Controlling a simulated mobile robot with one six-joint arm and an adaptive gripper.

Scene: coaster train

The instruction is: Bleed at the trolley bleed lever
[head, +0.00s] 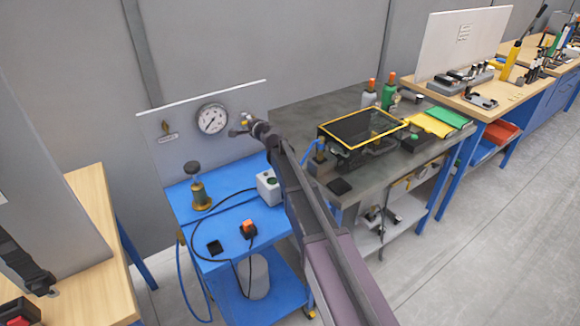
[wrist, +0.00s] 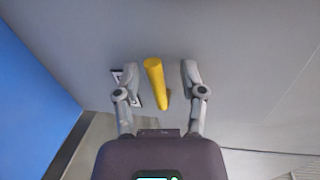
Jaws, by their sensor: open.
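The blue trolley (head: 228,190) stands left of centre in the head view, with an upright grey panel (head: 180,150) at its back. A yellow lever (wrist: 156,84) sticks out from the panel in the wrist view. A small yellow part of it shows beside my gripper in the head view (head: 246,118). My gripper (wrist: 159,76) is open, one finger on each side of the lever, with a visible gap to both. In the head view my gripper (head: 238,130) is at the panel, right of the round gauge (head: 212,118). My fingers partly hide a small label (wrist: 117,75) behind them.
A brass-coloured device with a dark knob (head: 198,190), a white box (head: 268,187) and an orange-topped plug (head: 248,229) with black cable sit on the trolley. A grey workbench (head: 290,112) with a yellow-framed screen (head: 362,128) stands close on the right.

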